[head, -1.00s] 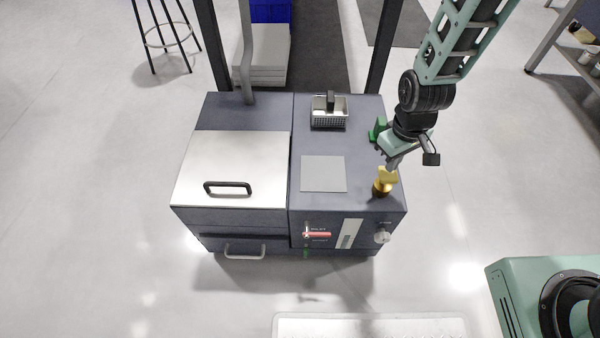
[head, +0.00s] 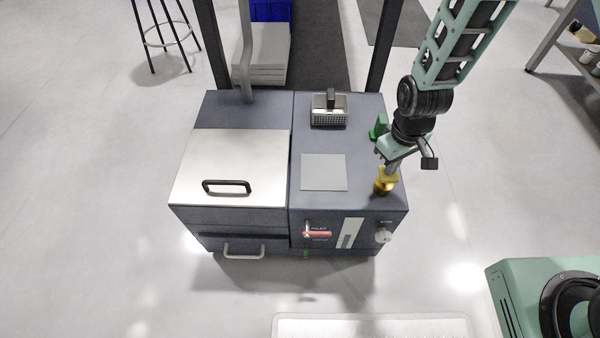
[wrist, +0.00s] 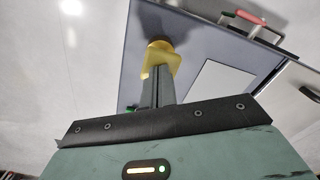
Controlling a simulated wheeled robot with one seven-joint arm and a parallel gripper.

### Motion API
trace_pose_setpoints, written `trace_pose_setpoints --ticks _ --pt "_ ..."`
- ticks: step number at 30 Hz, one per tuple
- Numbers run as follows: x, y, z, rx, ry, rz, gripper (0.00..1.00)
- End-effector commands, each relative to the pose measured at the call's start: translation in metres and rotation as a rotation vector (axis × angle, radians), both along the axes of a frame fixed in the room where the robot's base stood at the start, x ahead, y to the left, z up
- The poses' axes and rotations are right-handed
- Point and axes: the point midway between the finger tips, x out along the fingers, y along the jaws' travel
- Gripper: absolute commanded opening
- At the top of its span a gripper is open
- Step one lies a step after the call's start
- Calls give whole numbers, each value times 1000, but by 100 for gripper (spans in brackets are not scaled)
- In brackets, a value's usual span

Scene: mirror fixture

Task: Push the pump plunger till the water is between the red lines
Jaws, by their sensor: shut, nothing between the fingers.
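The yellow pump plunger (head: 385,183) stands at the right front of the machine's top. It also shows in the wrist view (wrist: 160,60), directly beyond the fingers. My gripper (head: 389,172) is shut and empty, with its fingertips at the top of the plunger; it seems to touch it, but I cannot be sure. In the wrist view my gripper (wrist: 157,82) points straight at the plunger's yellow top. A pale vertical gauge window (head: 350,233) is on the machine's front face. The water level and the red lines are too small to make out.
A red-handled lever (head: 318,234) and a round knob (head: 382,236) sit on the front face. A green part (head: 379,127) stands behind the plunger, close to my wrist. A grey plate (head: 324,172) and a metal basket (head: 329,112) are on the top to the left.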

Motion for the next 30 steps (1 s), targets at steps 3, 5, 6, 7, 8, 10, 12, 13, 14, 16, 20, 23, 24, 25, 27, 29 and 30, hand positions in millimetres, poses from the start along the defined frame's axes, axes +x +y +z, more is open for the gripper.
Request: trace_pose_setpoints --ticks 3,5,6,7,8,10,12,13,14,16,20,23,24,25,27,29,30 --pt "0 0 -6 -1 1 0 0" --pt "0 0 -9 -1 1 0 0" --pt "0 0 -10 -1 1 0 0" --pt "0 0 -11 -1 1 0 0" --pt "0 0 -12 -1 1 0 0" --pt "0 0 -15 -1 1 0 0" --pt "0 0 -18 -1 1 0 0" --pt "0 0 -19 -1 1 0 0" --pt "0 0 -20 -1 1 0 0" --pt "0 0 -23 0 0 0 0" --pt "0 0 -23 0 0 0 0" --pt "0 0 -23 0 0 0 0" --pt "0 0 -23 0 0 0 0" --pt "0 0 -22 0 0 0 0" --pt "0 0 -20 0 0 0 0" --pt "0 0 -16 0 0 0 0" --pt "0 0 -13 0 0 -1 0"
